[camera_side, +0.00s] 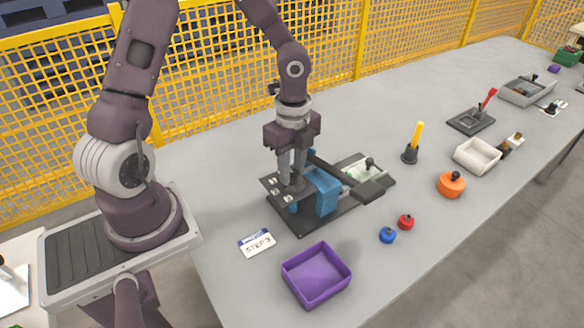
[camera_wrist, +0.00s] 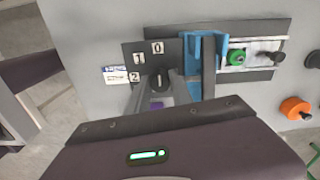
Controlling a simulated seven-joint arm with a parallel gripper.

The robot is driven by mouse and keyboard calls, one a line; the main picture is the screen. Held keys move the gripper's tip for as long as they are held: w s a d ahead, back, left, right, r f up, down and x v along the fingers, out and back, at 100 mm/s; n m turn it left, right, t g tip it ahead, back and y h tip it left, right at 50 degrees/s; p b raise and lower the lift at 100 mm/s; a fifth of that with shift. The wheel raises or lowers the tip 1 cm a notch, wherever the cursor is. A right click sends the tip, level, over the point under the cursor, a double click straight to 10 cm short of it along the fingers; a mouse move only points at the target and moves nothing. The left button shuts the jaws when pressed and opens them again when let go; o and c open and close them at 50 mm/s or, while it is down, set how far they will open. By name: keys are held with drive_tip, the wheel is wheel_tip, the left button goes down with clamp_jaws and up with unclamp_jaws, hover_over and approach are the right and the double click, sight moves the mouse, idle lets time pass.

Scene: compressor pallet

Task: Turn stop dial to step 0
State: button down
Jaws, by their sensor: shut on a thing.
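The stop dial (camera_wrist: 158,80) is a small dark knob with a light mark, on a dark plate (camera_wrist: 133,52) with white number tiles. Tiles 0, 1 and 2 are readable in the wrist view; the 0 tile (camera_wrist: 157,47) lies just beyond the dial. The light mark seems to point roughly toward 0, but the exact setting is too small to tell. My gripper (camera_wrist: 157,90) points down with its fingers shut on the dial from both sides. In the side view my gripper (camera_side: 292,187) is over the plate and its fingers hide the dial.
A blue bracket (camera_side: 324,192) stands right beside my fingers, with a dark slide beyond it. A white card (camera_side: 257,243) reading "STEP" and a digit, perhaps 3, lies in front. A purple tray (camera_side: 317,275), blue knob (camera_side: 387,235) and red knob (camera_side: 405,222) are nearby.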

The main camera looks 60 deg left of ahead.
sight(292, 172)
drive_tip(key=c, duration=1.1)
unclamp_jaws()
wheel_tip(292, 172, up, 7)
drive_tip(key=shift+w, duration=0.1)
drive_tip(key=shift+s+r, duration=0.2)
drive_tip(key=shift+r, duration=0.15)
drive_tip(key=s+d+r+n+t, duration=0.1)
drive_tip(key=s+r+n+t, duration=0.1)
drive_tip(key=s+r+n, duration=0.2)
drive_tip(key=s+d+r+n+t, duration=0.2)
drive_tip(key=s+r+n, duration=0.2)
drive_tip(key=s+n, duration=0.2)
drive_tip(key=s+d+r+n+t, duration=0.1)
drive_tip(key=s+d+r+n, duration=0.1)
drive_tip(key=s+r+n, duration=0.3)
drive_tip(key=shift+s+n+t, duration=0.2)
drive_tip(key=shift+n+t, duration=0.2)
drive_tip(key=shift+n, duration=0.3)
